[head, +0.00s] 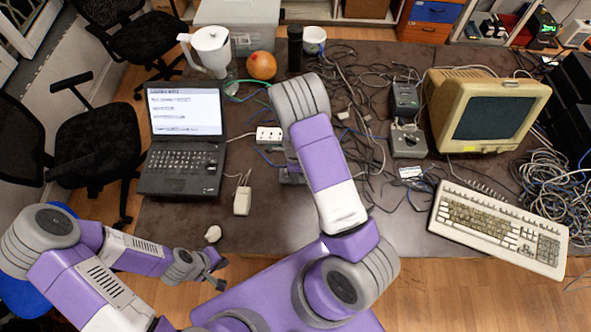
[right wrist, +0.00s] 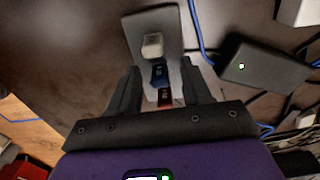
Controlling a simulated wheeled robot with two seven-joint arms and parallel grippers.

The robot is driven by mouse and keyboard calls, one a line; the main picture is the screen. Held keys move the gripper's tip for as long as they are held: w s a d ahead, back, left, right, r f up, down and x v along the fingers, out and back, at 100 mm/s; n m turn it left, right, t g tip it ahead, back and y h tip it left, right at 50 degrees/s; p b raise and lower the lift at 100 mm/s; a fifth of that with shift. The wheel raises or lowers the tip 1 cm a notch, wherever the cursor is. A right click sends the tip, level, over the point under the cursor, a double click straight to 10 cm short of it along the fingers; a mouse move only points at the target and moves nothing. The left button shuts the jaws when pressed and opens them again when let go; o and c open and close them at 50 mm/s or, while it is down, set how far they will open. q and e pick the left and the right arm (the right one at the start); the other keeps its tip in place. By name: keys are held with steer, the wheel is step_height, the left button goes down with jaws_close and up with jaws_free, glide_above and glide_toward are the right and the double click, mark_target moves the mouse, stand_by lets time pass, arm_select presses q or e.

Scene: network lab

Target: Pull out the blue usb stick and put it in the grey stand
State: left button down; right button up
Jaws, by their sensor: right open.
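In the right wrist view, the blue usb stick (right wrist: 158,76) sits in a row between a white stick (right wrist: 152,45) and a red stick (right wrist: 164,97). My right gripper (right wrist: 161,72) is open, with one finger on each side of the blue stick; I cannot tell whether they touch it. A grey flat piece (right wrist: 172,22) lies just beyond the row; I cannot tell whether it is the grey stand. In the head view my right arm hides the sticks. My left gripper (head: 219,273) is open and empty at the table's front edge.
A laptop (head: 183,160), mouse (head: 242,201) and white power strip (head: 268,134) stand left of my right arm. Cables, a monitor (head: 490,112) and a keyboard (head: 498,227) fill the right. A black box (right wrist: 253,66) with a green light lies right of my right gripper.

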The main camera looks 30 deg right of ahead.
step_height(320, 180, up, 8)
steer(key=shift+f+p, duration=0.2)
steer(key=shift+p, duration=0.5)
steer(key=shift+s+f, duration=0.1)
